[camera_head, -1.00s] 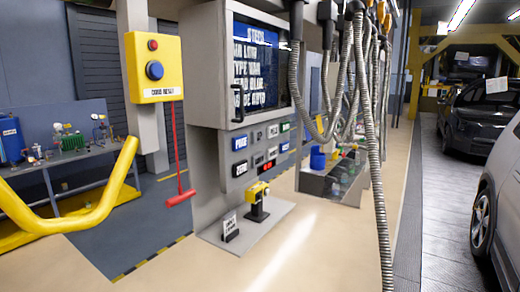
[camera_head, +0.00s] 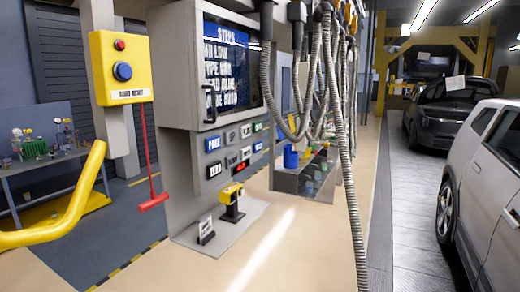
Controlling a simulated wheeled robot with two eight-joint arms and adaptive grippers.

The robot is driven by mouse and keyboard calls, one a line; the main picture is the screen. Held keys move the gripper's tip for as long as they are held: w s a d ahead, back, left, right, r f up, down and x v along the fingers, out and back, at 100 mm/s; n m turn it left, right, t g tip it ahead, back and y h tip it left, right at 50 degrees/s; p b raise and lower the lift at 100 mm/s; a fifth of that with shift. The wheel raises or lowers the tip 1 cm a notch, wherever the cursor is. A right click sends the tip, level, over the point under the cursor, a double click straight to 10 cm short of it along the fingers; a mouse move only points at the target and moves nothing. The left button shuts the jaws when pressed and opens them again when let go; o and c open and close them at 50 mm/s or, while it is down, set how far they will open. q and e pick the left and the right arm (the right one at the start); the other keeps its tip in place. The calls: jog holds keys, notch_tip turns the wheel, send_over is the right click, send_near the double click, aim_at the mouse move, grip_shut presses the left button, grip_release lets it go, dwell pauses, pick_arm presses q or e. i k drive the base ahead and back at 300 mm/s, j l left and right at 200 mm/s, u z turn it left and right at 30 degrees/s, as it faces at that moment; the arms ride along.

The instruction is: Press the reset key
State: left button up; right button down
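A yellow box (camera_head: 107,83) is fixed to a grey post at the left. It carries a small red button (camera_head: 119,44) on top and a larger blue button (camera_head: 122,71) below. The white label (camera_head: 129,93) under them ends in "RESET"; its first word is blurred. A red pull handle (camera_head: 153,203) hangs on a red cord below the box. The grey console (camera_head: 178,70) to its right has a keypad with a blue "PAGE" key (camera_head: 213,144), a "ZERO" key (camera_head: 214,170), and several others too small to read. Neither gripper shows.
A bent yellow rail (camera_head: 62,217) stands at the lower left, before a workbench. Grey hoses (camera_head: 340,120) hang right of the console. A yellow stand (camera_head: 231,191) is on the console's base plate. Cars (camera_head: 484,165) stand at the right. The beige floor in front is open.

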aim_at(258, 146)
jog(key=i+l+u, duration=0.1)
jog(key=i+l, duration=0.2)
jog(key=i, duration=0.3)
jog(key=i+l+u, duration=0.1)
jog(key=i+l, duration=0.25)
jog(key=i, duration=0.2)
jog(key=i+l+u, duration=0.1)
jog(key=i+l, duration=0.3)
jog(key=i, duration=0.2)
